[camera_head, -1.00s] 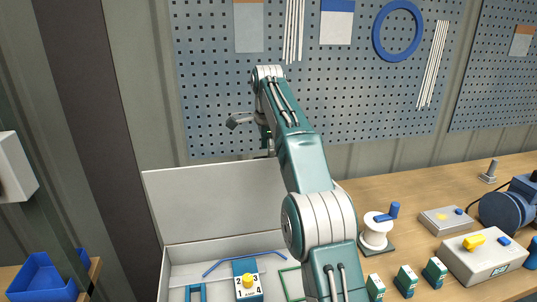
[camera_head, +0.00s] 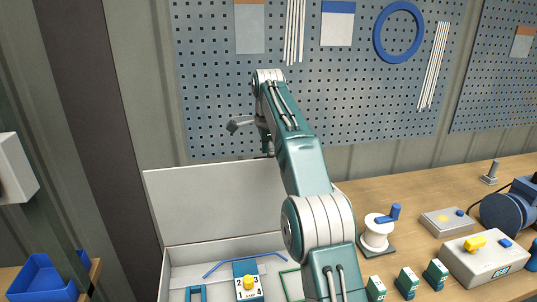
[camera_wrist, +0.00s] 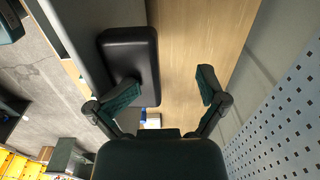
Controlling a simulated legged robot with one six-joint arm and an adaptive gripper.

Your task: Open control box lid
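The control box (camera_head: 174,270) is a light grey case at the bottom of the head view. Its lid (camera_head: 205,205) stands raised at the back, a large plain panel. Inside is a dial with a yellow knob (camera_head: 249,283) and the numbers 1 to 4. My arm covers the right part of the lid and box. My gripper (camera_wrist: 165,90) shows in the wrist view with its two fingers spread and nothing between them. In the head view it is above the lid, in front of the pegboard, mostly hidden by my arm.
A white spool with a blue handle (camera_head: 377,234), several small green-and-white boxes (camera_head: 407,281) and a grey box with a yellow switch (camera_head: 486,262) stand on the wooden bench at right. A dark rounded block (camera_wrist: 130,60) shows near one finger. The pegboard (camera_head: 222,95) rises behind.

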